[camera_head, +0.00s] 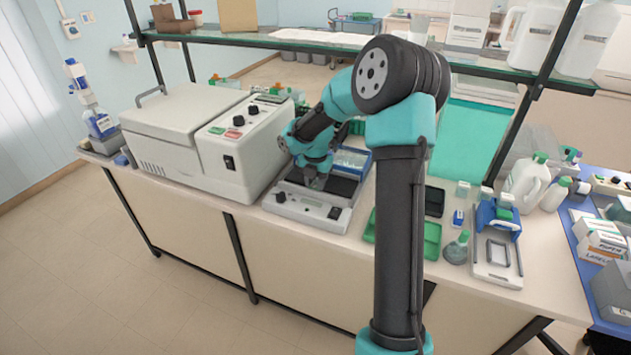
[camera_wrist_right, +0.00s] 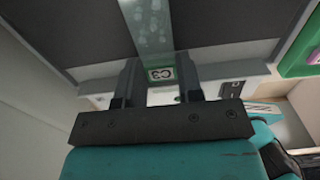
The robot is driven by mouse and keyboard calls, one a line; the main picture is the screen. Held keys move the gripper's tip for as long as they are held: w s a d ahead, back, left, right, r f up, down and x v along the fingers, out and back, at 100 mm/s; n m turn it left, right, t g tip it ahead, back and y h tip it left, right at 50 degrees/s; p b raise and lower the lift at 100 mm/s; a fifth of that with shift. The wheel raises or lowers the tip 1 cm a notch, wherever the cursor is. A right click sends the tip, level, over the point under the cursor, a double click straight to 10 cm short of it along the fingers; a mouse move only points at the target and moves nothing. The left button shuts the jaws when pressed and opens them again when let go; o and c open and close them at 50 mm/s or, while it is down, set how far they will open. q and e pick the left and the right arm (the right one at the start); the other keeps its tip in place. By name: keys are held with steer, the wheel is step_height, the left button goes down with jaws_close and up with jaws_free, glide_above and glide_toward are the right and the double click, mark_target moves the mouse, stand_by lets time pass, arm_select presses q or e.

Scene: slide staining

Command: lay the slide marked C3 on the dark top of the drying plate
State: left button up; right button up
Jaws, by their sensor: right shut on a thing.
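The drying plate (camera_head: 308,207) is a white instrument with a dark top (camera_head: 343,187) and knobs on its front, standing mid-bench in the head view. My right gripper (camera_head: 318,182) is low over the dark top. In the right wrist view, the gripper (camera_wrist_right: 160,78) is shut on the label end of a clear slide (camera_wrist_right: 150,30) marked C3. The slide's clear end reaches out over the dark top (camera_wrist_right: 225,30), which shows on both sides of it. I cannot tell whether the slide touches the surface. My left gripper is not in view.
A large white machine (camera_head: 180,140) stands close on the left of the plate. A green tray (camera_head: 430,240), a flask (camera_head: 457,248) and a blue-and-white device (camera_head: 497,240) are to the right. A glass shelf (camera_head: 300,43) runs above the bench behind.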

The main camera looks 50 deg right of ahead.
steer(key=shift+f, duration=0.15)
steer(key=o, duration=1)
step_height(320, 180, up, 17)
steer(key=shift+r, duration=0.2)
stand_by(0.3)
stand_by(0.5)
